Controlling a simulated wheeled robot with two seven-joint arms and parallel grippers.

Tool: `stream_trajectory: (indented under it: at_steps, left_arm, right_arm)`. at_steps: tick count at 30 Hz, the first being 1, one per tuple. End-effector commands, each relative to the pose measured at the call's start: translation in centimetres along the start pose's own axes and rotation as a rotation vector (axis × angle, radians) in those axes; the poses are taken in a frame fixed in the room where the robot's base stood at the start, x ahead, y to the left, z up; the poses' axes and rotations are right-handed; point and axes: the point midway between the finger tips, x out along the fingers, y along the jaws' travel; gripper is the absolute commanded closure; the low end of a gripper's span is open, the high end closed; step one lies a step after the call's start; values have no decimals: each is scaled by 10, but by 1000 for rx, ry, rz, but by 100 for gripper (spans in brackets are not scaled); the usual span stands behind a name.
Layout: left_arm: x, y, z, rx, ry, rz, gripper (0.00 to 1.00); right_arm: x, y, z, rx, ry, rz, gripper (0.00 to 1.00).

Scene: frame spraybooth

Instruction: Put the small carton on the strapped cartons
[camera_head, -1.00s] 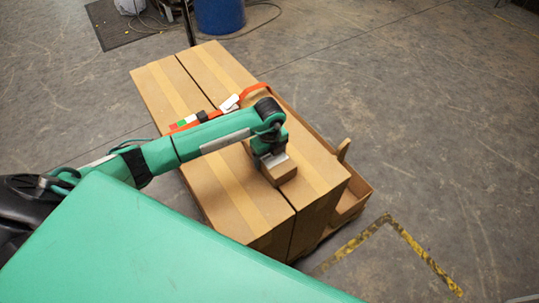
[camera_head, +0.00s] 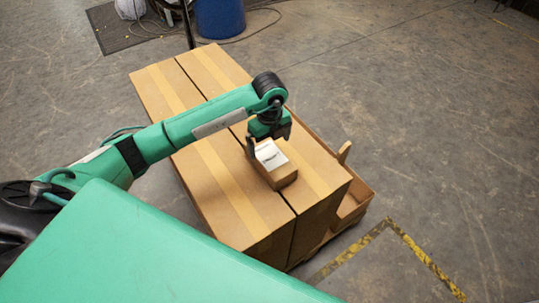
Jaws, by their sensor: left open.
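The small carton (camera_head: 275,166), brown with a white label on top, rests on the strapped cartons (camera_head: 215,185), near their front right part. The arm hides part of the cartons' tops and the strap. My right gripper is not in view.
A low brown wooden tray or pallet edge (camera_head: 355,198) shows at the cartons' right side. Yellow and black floor tape (camera_head: 415,255) lies at the lower right. A blue barrel (camera_head: 219,17) stands at the back. The floor to the right is clear.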

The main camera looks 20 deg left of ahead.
Motion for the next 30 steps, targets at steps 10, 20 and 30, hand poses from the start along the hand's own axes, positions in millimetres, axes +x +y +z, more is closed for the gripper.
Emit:
stream_trajectory:
  at_steps: [10,20,30]
  left_arm:
    - [-39,0,0,-1,0,0,1]
    - [-41,0,0,-1,0,1,1]
    - [-40,0,0,-1,0,1,1]
  right_arm:
    - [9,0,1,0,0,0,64]
    - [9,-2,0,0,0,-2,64]
    - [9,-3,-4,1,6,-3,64]
